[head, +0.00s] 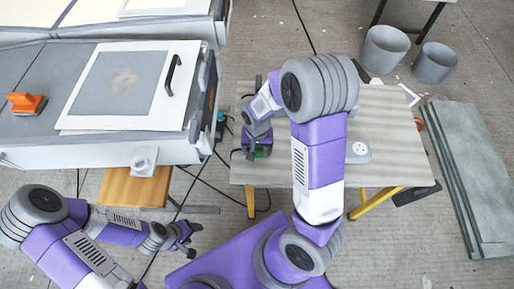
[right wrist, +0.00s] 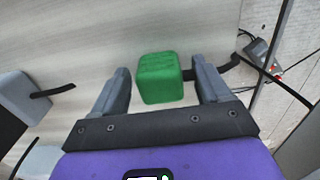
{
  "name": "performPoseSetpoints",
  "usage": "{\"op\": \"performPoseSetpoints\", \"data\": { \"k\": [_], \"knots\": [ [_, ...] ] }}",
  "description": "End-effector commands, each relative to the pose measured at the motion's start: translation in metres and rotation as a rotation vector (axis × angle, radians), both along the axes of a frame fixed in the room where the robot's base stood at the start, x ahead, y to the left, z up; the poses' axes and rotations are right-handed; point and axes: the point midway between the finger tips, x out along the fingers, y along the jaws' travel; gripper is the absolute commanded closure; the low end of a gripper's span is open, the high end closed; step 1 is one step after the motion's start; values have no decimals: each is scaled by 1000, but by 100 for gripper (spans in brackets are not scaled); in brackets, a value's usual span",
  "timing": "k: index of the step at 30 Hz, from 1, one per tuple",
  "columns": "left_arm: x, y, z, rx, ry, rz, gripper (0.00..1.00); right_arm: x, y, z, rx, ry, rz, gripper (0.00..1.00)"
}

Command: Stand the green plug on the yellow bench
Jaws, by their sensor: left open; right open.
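The green plug (head: 266,151) is mostly hidden by my right gripper (head: 258,149) in the head view. In the right wrist view the plug (right wrist: 160,78) is a green block with a dark cord at its right. It sits between the two open fingers of my right gripper (right wrist: 161,76), with a visible gap on each side. The bench with yellow legs (head: 395,165) has a pale wooden top, and the plug is over its left part. I cannot tell whether the plug touches the top. My left gripper (head: 184,240) is open and empty, low and left of the bench.
A white socket box (head: 357,152) stands on the bench, right of my right arm. Dark cables (right wrist: 265,72) run near the bench's left edge. A grey mould table (head: 40,128) with a white-edged panel (head: 130,85) stands left. Grey buckets (head: 384,50) and stacked boards (head: 470,180) lie beyond.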

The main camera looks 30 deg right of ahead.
Motion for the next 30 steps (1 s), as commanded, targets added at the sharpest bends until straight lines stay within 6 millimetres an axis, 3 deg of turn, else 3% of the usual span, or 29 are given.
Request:
{"op": "performPoseSetpoints", "data": {
  "k": [15, 21, 30],
  "knots": [
    [0, 0, 44, 0, 0, 0, 42, 1, 0, 103, 1, -4, 1, 24],
    [0, 0, 49, 0, 0, 0, 42, 1, 0, 119, 0, -2, 0, 24],
    [0, 0, 48, 0, 0, 0, 42, 0, 0, 120, 0, -1, 0, 24]
  ]
}}
